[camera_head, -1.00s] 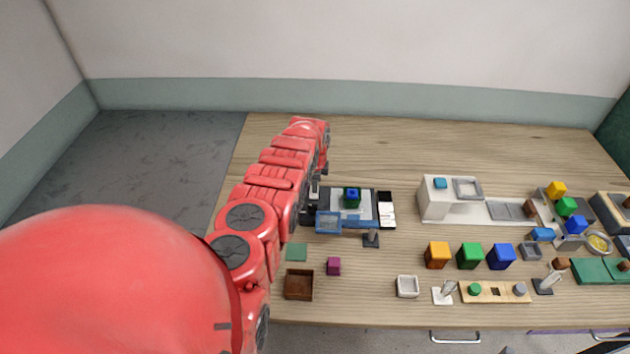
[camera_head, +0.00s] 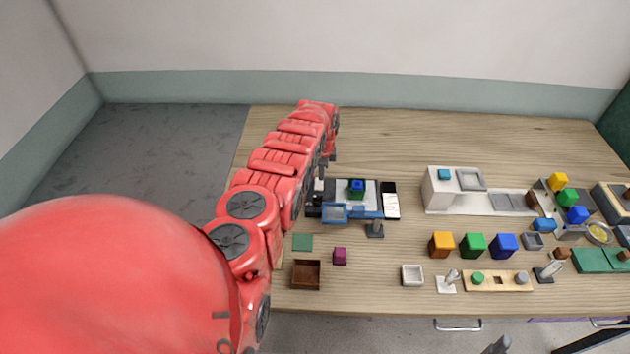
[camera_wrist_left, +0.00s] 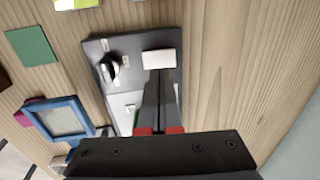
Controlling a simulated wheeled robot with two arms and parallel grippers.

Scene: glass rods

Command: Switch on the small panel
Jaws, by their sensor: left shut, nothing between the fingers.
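A dark panel with a black knob (camera_wrist_left: 112,68) and a white rectangular button (camera_wrist_left: 159,59) shows in the left wrist view. A light plate (camera_wrist_left: 122,100) adjoins it. In the head view this dark base (camera_head: 313,211) is partly covered by my left arm. My left gripper (camera_wrist_left: 160,75) is shut and empty, its fingertips close to the white button; I cannot tell whether they touch it. The gripper also shows at the arm's end in the head view (camera_head: 329,154). A dark tip at the bottom edge may be my right gripper (camera_head: 497,345); its jaws are unclear.
A blue frame (camera_head: 335,214), a green mat (camera_head: 302,242), a magenta cube (camera_head: 340,256) and a brown tray (camera_head: 306,274) lie nearby. A blue-green block (camera_head: 357,188) sits on the light plate. Coloured blocks and fixtures fill the right side. The table's back strip is clear.

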